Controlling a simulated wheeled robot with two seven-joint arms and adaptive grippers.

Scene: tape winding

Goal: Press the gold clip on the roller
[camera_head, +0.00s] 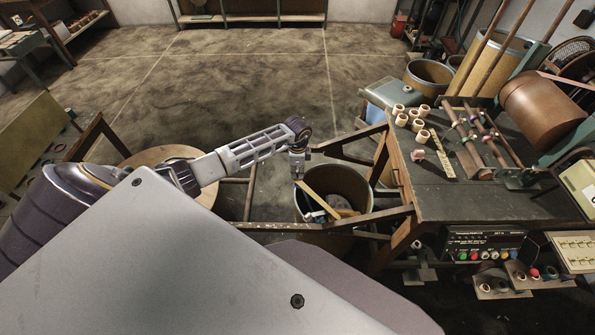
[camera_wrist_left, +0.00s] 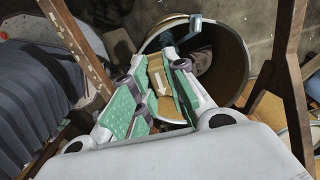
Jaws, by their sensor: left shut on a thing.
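A brown roller (camera_head: 545,108) is mounted at the right of the bench, well away from my left gripper. My right gripper is not in view.
The dark workbench (camera_head: 455,200) carries several small cream spools (camera_head: 417,125), a yellow ruled strip (camera_head: 441,154) and a rack of rods (camera_head: 477,137). The open bin (camera_head: 350,185) and wooden struts (camera_head: 350,142) are close to my left gripper. Open floor (camera_head: 230,80) lies beyond.

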